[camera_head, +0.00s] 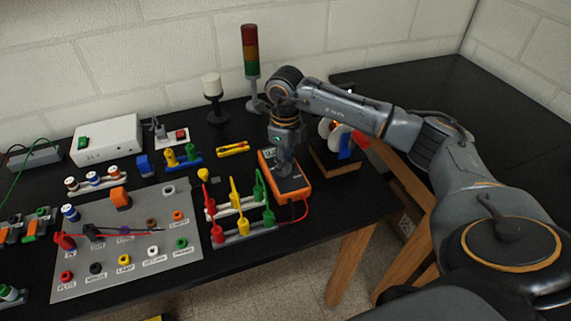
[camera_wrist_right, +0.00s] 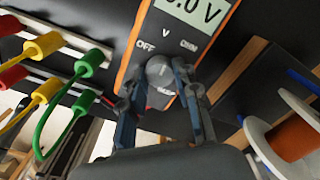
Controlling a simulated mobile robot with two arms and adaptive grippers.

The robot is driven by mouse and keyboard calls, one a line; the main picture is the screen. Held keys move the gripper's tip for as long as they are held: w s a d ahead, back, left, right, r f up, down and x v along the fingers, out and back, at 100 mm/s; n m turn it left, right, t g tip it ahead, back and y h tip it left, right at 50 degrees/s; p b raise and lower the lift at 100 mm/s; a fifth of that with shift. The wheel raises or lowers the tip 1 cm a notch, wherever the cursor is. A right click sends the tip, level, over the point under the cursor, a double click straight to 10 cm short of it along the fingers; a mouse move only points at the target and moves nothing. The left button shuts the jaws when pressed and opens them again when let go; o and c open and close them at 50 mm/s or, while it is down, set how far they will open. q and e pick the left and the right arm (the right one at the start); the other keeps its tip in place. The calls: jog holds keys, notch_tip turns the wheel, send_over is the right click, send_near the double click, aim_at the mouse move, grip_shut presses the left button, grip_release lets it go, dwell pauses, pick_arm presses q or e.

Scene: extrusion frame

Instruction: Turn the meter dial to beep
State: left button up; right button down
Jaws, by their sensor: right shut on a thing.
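The orange and black meter (camera_head: 296,190) lies on the black table, right of the colored test leads. In the right wrist view, the meter (camera_wrist_right: 141,50) shows a lit screen (camera_wrist_right: 193,12) reading what looks like 0.0 V, with the first digit cut off. My left gripper is not in view.
Red, yellow and green leads (camera_head: 238,205) stand close left of the meter. A grey panel (camera_head: 185,240) with colored sockets lies further left. A spool (camera_wrist_right: 258,135) on a wooden-edged stand is close right. A signal tower (camera_head: 250,60) stands behind.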

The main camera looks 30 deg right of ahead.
jog(key=m+b, duration=0.1)
jog(key=m, duration=0.4)
jog(key=shift+m, duration=0.3)
jog(key=m+b, duration=0.1)
jog(key=m, duration=0.5)
jog(key=shift+a, duration=0.1)
jog(key=m, duration=0.6)
jog(key=shift+m, duration=0.4)
jog(key=m, duration=0.6)
jog(key=shift+m+p, duration=0.3)
jog(key=c, duration=1)
grip_release()
